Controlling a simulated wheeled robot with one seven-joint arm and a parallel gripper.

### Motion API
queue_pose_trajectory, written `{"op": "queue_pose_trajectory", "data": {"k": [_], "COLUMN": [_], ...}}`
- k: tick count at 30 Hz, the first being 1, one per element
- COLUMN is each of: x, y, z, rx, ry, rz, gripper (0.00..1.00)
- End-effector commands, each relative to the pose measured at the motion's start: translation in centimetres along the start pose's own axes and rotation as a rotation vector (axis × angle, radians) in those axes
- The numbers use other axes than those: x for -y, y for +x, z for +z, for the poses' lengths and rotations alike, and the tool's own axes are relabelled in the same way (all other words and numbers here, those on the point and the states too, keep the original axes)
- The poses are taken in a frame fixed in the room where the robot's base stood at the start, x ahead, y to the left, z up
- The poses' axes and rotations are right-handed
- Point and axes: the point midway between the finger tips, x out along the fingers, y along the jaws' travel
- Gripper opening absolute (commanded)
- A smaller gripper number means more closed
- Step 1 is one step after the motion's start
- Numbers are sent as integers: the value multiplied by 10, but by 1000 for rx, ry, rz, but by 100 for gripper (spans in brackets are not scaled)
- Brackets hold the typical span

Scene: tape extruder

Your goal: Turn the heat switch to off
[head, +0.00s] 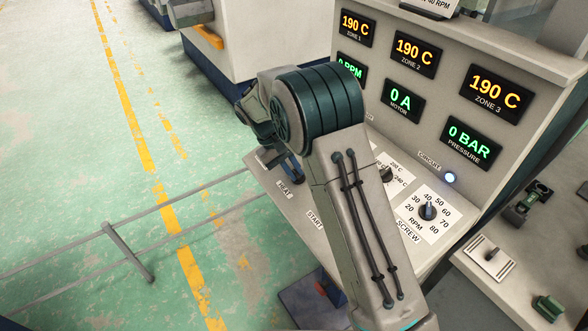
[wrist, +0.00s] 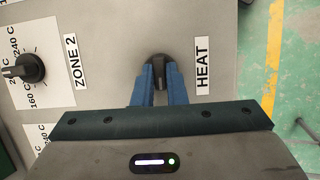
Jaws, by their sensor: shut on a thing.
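The heat switch (wrist: 159,70) is a dark round knob beside the HEAT label (wrist: 202,66) in the wrist view. My gripper (wrist: 160,82) has its two blue fingers around the knob's grip, one on each side, and is shut on it. The grip points roughly toward my gripper's body. In the head view my gripper (head: 290,167) is partly hidden behind my arm, just above the HEAT label (head: 284,189); the knob itself is hidden there.
A Zone 2 dial (wrist: 28,68) is left of the heat switch in the wrist view. The screw RPM dial (head: 428,211) and a lit circuit lamp (head: 450,178) are on the panel at right. Displays read 190 C for three zones.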

Motion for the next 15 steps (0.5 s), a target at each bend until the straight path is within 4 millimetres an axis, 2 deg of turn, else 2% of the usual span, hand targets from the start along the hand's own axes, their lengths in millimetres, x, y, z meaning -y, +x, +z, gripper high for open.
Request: {"op": "queue_pose_trajectory", "data": {"k": [13, 14, 15], "x": [-1, -1, -1], "y": [-3, -3, -3], "z": [-2, -2, -2], "rx": [-10, -11, -10], "ry": [-7, -7, -7], "rz": [5, 5, 5], "gripper": [0, 17, 28]}}
